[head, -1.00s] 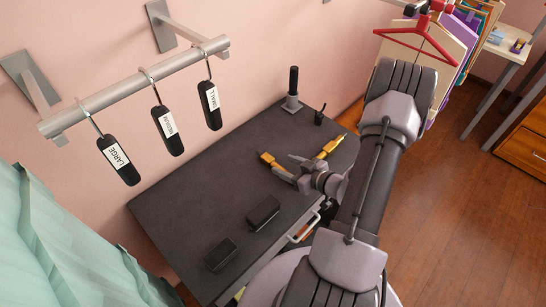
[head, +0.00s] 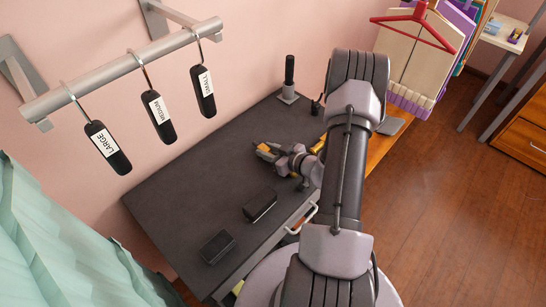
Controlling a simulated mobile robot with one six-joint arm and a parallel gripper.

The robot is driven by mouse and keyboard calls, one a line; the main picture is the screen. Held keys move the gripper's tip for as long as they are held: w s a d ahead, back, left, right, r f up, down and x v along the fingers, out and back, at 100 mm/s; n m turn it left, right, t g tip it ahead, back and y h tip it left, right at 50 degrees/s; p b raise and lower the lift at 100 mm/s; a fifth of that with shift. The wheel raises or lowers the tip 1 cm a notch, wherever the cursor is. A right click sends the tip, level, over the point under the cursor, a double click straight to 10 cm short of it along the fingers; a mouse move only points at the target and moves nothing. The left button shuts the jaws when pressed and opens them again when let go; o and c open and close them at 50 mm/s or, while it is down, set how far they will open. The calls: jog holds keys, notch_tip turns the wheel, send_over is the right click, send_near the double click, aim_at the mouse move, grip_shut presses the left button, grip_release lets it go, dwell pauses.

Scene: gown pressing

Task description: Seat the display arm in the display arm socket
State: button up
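My gripper (head: 266,158) is low over the far part of the dark table, at the end of my wrist. Yellow-orange parts show at its tip, and I cannot tell whether its fingers are apart or closed on something. Another yellow piece (head: 319,145) shows beside my wrist, partly hidden by my arm. A black upright post (head: 289,72) stands in a grey square base (head: 288,97) at the table's back corner, apart from my gripper. I cannot tell for sure which thing is the display arm or its socket.
Two black blocks (head: 261,206) (head: 217,247) lie on the table (head: 190,185). A small black item (head: 317,106) stands near the post. A wall rail (head: 120,68) holds LARGE, MEDIUM and SMALL tags. A red hanger (head: 418,20) is at upper right, a teal curtain (head: 50,245) at left.

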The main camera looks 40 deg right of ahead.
aim_at(267, 150)
grip_shut()
notch_tip(267, 150, up, 4)
jog(key=p, duration=0.4)
jog(key=shift+f, duration=0.25)
